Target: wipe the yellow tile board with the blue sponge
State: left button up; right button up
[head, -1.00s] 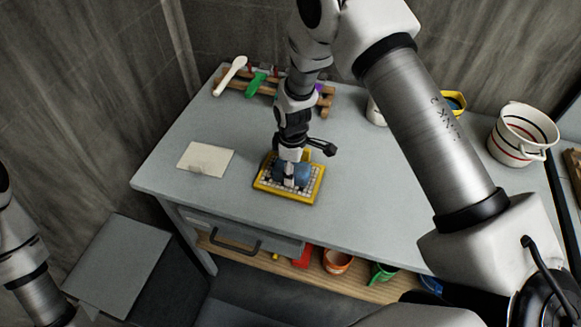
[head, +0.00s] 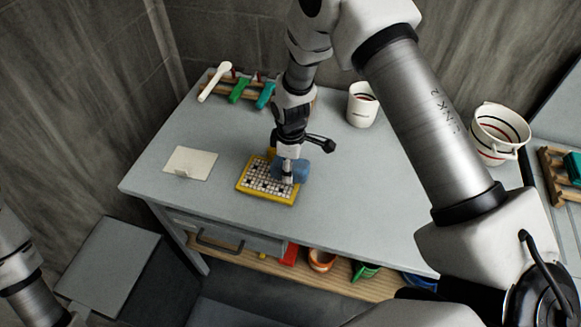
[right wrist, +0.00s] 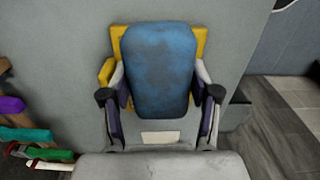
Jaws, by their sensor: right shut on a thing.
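The yellow tile board (head: 264,196) lies flat on the grey table, with a yellow frame and small white and dark tiles. The blue sponge (head: 303,169) is over the board's right end. My right gripper (head: 288,174) is shut on it and points down. In the right wrist view the sponge (right wrist: 158,70) sits between both fingers and hides most of the board, whose yellow frame (right wrist: 202,42) shows around it. Whether the sponge presses on the tiles is hard to tell. My left gripper is out of view; only part of its arm shows at lower left.
A pale card (head: 190,162) lies left of the board. A wooden rack (head: 222,80) with coloured-handled tools stands at the back left. A white mug (head: 362,106) and a striped bucket (head: 499,135) are to the right. The table's front is clear.

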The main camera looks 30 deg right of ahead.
jog(key=r+p, duration=0.1)
jog(key=r, duration=0.1)
jog(key=shift+s+d+r+p, duration=0.15)
jog(key=shift+d+r+p, duration=0.05)
jog(key=shift+r+p, duration=0.2)
jog(key=shift+r, duration=0.45)
jog(key=shift+a, duration=0.1)
jog(key=shift+f, duration=0.1)
